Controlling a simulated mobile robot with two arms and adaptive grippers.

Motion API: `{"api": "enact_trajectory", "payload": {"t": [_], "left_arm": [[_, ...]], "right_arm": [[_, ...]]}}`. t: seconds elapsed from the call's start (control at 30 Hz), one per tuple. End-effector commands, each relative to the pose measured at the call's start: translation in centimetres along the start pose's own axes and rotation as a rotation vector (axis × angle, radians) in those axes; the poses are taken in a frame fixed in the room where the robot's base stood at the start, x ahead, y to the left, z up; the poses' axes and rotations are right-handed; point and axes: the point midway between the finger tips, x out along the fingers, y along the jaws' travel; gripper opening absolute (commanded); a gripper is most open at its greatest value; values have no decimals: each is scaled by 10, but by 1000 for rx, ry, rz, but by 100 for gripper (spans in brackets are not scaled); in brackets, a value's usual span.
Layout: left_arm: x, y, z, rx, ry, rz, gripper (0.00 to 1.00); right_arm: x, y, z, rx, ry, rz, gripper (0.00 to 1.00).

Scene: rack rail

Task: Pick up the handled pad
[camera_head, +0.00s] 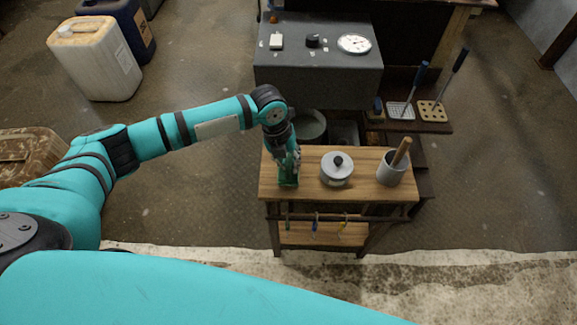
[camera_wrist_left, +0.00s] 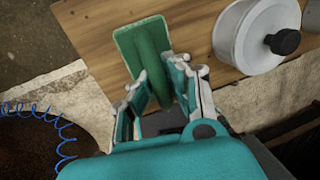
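The handled pad (camera_wrist_left: 133,42) is a green plate with a raised green handle (camera_wrist_left: 154,62). It is at the left end of the small wooden table, and its green also shows under my left gripper in the head view (camera_head: 288,183). My left gripper (camera_wrist_left: 160,76) points down over it, with one finger on each side of the handle. The fingertips are very close to the handle; I cannot tell whether they press on it. The pad appears to rest on the tabletop. My right gripper is not in view.
On the wooden table (camera_head: 308,186), a lidded grey pot (camera_head: 337,170) stands right of the pad, then a grey cup with a wooden handle (camera_head: 390,170). A dark cabinet (camera_head: 318,75) stands behind. Tools hang below the tabletop. A white canister (camera_head: 95,62) is at far left.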

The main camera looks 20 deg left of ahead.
Motion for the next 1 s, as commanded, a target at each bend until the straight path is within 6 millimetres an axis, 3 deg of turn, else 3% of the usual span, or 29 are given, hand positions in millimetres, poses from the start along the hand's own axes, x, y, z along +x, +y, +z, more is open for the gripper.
{"api": "enact_trajectory", "payload": {"t": [0.1,0.73,1.0], "left_arm": [[0,0,0,0,0,0,0],[-2,0,0,0,-1,-1,0],[-25,-6,1,0,-2,-3,0]], "right_arm": [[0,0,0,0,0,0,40],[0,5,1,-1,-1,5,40],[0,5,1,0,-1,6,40]]}}
